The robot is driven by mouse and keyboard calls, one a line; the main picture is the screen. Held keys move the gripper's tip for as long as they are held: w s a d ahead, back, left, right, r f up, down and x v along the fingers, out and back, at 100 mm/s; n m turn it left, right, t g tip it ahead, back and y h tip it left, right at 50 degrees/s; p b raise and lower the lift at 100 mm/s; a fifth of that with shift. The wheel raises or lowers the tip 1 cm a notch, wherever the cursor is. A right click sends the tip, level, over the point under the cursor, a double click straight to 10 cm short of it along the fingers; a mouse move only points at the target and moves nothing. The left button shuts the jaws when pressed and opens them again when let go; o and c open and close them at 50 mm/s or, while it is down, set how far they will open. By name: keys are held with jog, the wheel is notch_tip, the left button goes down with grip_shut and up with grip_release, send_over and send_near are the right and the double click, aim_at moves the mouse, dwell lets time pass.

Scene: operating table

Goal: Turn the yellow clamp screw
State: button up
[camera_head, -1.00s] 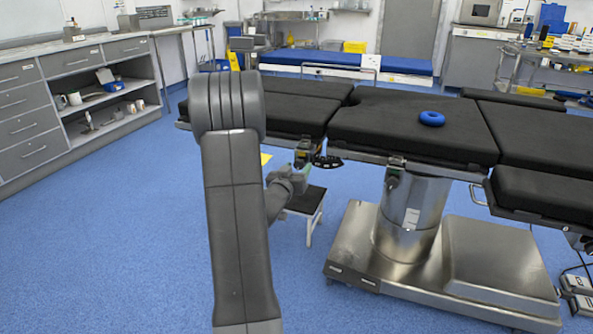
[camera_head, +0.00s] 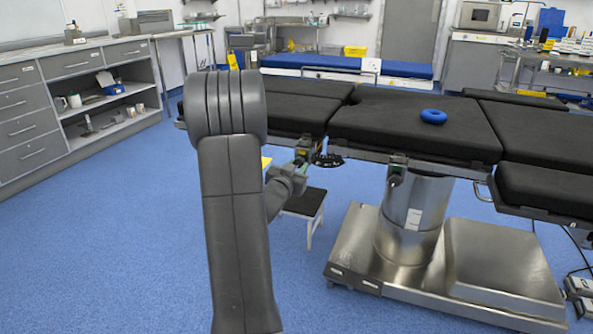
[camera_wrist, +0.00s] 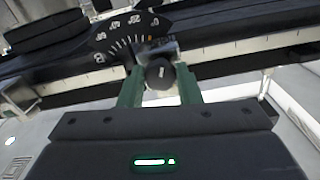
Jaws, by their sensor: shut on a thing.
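The clamp screw (camera_wrist: 160,73) shows in the wrist view as a dark round knob with a pale mark; no clear yellow shows on it there. It sits between the two green fingers of my gripper (camera_wrist: 160,90), which are shut on it. Behind it is a black scale plate (camera_wrist: 122,38) with white marks, on the rail at the table's edge. In the head view, my gripper (camera_head: 300,161) reaches the clamp (camera_head: 305,145), which has a yellowish patch, beside the black scale plate (camera_head: 328,160). The screw itself is hidden there.
The black-padded operating table (camera_head: 395,122) stands on a steel column and base. A blue ring (camera_head: 433,116) lies on its pad. A small step stool (camera_head: 306,204) is below my gripper. Blue floor (camera_head: 120,240) is open to the left.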

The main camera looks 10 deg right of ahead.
jog(key=o, duration=1)
jog(key=shift+c, duration=0.2)
jog(key=p+v, duration=0.2)
jog(key=v, duration=1.1)
jog(key=shift+s+a+p, duration=0.25)
jog(key=shift+s+p, duration=0.05)
jog(key=shift+s, duration=0.05)
jog(key=b+x, duration=0.2)
jog(key=x, duration=1.2)
jog(key=shift+f+b, duration=0.1)
jog(key=shift+b, duration=0.3)
jog(key=shift+p, duration=0.5)
jog(key=shift+n+p, duration=0.3)
jog(key=shift+n, duration=0.4)
